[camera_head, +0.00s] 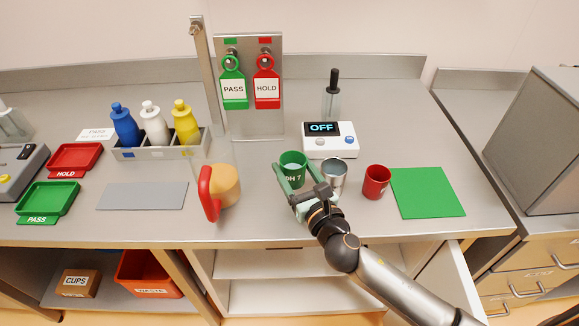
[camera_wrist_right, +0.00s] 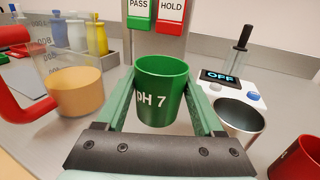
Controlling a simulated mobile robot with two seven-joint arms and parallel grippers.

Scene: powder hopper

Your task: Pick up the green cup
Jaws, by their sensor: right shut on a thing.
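The green cup (camera_head: 293,166) stands upright near the middle of the counter, in front of the PASS and HOLD tag board. It is marked "pH 7", which reads clearly in the right wrist view (camera_wrist_right: 161,95). My right gripper (camera_head: 290,180) reaches in from the lower right and is shut on the green cup, with one green finger on each side of it. In the right wrist view, the cup sits between the fingers (camera_wrist_right: 162,105). Whether its base touches the counter is hard to tell. My left gripper is not in view.
A silver cup (camera_head: 334,172) stands close to the right finger, with a red cup (camera_head: 376,182) beyond it. A red-handled pitcher (camera_head: 222,187) stands at left. The OFF device (camera_head: 330,140) is behind. A green mat (camera_head: 427,192) lies bare at right.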

